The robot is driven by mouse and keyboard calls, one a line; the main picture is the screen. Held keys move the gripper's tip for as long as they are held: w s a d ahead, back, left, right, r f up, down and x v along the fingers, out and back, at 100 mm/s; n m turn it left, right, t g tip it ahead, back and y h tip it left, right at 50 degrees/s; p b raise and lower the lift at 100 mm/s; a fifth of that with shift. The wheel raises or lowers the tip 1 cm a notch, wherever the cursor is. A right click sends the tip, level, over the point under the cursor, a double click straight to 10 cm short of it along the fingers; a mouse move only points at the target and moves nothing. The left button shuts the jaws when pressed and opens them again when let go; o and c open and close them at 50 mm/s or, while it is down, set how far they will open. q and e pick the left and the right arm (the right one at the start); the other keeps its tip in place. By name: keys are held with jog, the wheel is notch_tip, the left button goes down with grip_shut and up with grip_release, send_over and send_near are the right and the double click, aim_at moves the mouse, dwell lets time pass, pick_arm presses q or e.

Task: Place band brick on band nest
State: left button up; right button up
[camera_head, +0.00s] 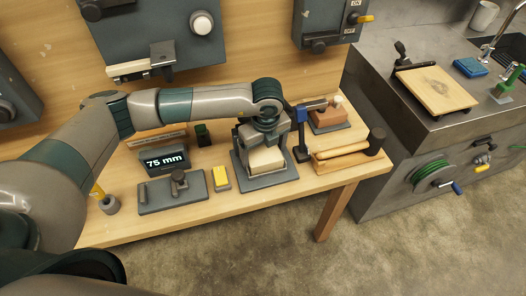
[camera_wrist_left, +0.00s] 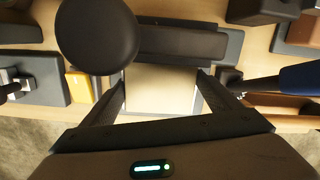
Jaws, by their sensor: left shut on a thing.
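A cream block, which I take for the band brick (camera_head: 267,161), is between the fingers of my left gripper (camera_head: 264,142). The left wrist view also shows the pale top of the block (camera_wrist_left: 160,91), with one finger on each side. The block is at a dark grey base, which I take for the band nest (camera_head: 281,179), on the workbench. The gripper hides much of the base, and I cannot tell whether the block rests on it or is held just above. My right gripper is not in view.
A yellow piece (camera_head: 220,178) stands left of the base, beside a dark plate with a knob (camera_head: 172,193) and a "75 mm" display (camera_head: 164,161). A blue-topped upright (camera_head: 300,135), a mallet (camera_head: 350,151) and a reddish block (camera_head: 327,116) are close on the right.

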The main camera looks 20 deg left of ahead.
aim_at(264, 156)
pick_arm(q)
jog(key=o, duration=1.2)
jog(key=shift+o, duration=0.8)
jog(key=shift+r, duration=0.1)
jog(key=shift+r+p, duration=0.35)
jog(key=shift+p, duration=0.05)
notch_tip(264, 156, up, 11)
jog(key=s+p, duration=0.1)
jog(key=p, duration=0.4)
jog(key=shift+d, duration=0.35)
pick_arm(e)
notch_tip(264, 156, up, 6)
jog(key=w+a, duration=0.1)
pick_arm(q)
jog(key=shift+s+r, duration=0.1)
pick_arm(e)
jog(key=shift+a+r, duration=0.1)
